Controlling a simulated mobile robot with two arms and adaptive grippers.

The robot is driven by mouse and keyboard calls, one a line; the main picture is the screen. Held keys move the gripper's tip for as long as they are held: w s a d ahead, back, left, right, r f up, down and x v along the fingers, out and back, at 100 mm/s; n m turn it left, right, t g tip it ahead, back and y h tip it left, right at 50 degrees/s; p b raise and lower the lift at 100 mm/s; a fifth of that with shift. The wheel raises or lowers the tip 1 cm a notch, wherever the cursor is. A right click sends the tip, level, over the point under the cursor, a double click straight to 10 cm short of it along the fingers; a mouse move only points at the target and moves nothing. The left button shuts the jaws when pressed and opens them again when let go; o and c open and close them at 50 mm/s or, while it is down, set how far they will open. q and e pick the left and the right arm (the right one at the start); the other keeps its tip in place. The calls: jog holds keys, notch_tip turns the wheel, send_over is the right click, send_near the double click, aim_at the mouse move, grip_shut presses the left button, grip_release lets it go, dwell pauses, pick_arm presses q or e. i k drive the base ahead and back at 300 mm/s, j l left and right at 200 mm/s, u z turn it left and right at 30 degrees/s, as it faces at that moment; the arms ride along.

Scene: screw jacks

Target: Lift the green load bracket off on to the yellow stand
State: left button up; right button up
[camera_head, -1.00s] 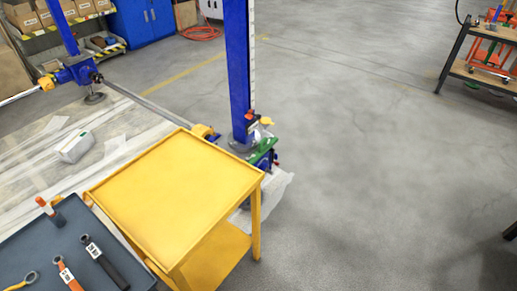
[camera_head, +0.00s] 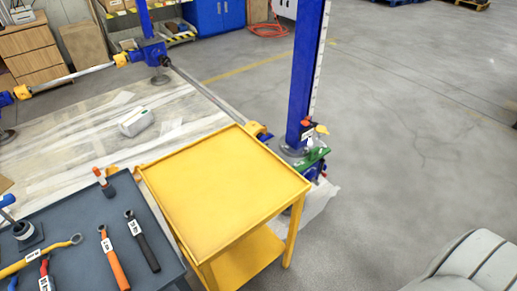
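The green load bracket (camera_head: 312,158) is at the foot of the blue upright post (camera_head: 303,85), just beyond the far right corner of the yellow stand. Blue and red parts crowd round it, so how it is seated cannot be told. The yellow stand (camera_head: 220,185) is a two-level table with a bare, flat, rimmed top and a lower shelf (camera_head: 245,262). Neither of my grippers is in view.
A dark tool bench (camera_head: 85,225) with several wrenches adjoins the stand's left side. A metal bar (camera_head: 210,96) runs behind the stand to the blue post. A grey ridged shape (camera_head: 470,265) fills the lower right corner. The floor right of the post is clear.

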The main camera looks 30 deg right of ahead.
aim_at(316, 154)
jog(key=l+u, duration=0.3)
jog(key=l, duration=0.2)
jog(key=l+u, duration=0.25)
jog(key=l, duration=0.2)
jog(key=k+l+u, duration=0.15)
jog(key=l+u, duration=0.15)
jog(key=l, duration=0.15)
jog(key=k+l+u, duration=0.25)
jog(key=l, duration=0.2)
jog(key=l+u, duration=0.3)
jog(key=k+l, duration=0.05)
jog(key=l, duration=0.05)
